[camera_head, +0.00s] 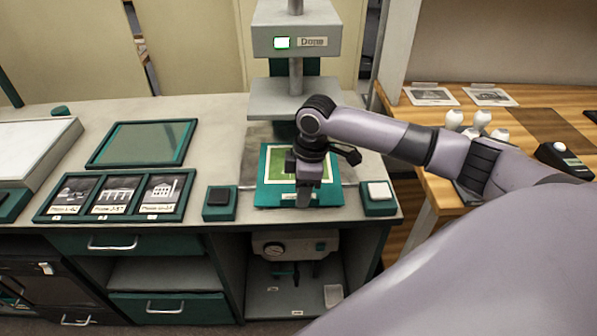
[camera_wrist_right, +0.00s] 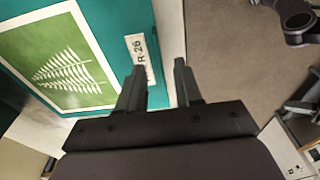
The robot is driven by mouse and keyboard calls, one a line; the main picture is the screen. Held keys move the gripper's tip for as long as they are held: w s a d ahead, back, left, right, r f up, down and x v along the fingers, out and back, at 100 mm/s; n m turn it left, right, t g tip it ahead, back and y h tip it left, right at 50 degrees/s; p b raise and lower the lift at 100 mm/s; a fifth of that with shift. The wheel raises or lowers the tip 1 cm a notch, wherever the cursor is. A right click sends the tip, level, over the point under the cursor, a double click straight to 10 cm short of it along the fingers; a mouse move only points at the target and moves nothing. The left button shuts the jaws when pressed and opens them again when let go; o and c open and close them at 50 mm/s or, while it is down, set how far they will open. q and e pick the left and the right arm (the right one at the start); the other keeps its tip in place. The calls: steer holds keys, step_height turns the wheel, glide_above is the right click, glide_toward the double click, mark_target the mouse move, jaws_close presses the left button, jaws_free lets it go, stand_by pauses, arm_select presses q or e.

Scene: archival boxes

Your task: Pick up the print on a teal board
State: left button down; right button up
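The print on a teal board (camera_head: 265,190) lies flat near the counter's front edge, below the grey press-like machine. In the right wrist view the teal board (camera_wrist_right: 112,22) carries a green print with a white fern (camera_wrist_right: 68,72) and a white label reading "R 26" (camera_wrist_right: 138,58). My right gripper (camera_head: 304,197) is at the board's front edge and hides part of it. In the right wrist view its fingers (camera_wrist_right: 158,82) are apart, on either side of the labelled edge, with no visible grip on it. My left gripper is out of view.
A small box with a black top (camera_head: 220,200) and one with a white top (camera_head: 378,194) flank the board. A tray of three dark pictures (camera_head: 50,211) and a teal-framed panel (camera_head: 140,143) lie left. A machine (camera_head: 296,40) stands behind. A wooden table (camera_head: 430,115) is right.

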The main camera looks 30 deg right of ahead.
steer(key=shift+a+f, duration=0.1)
steer(key=shift+f, duration=0.65)
jaws_close()
steer(key=shift+r, duration=0.1)
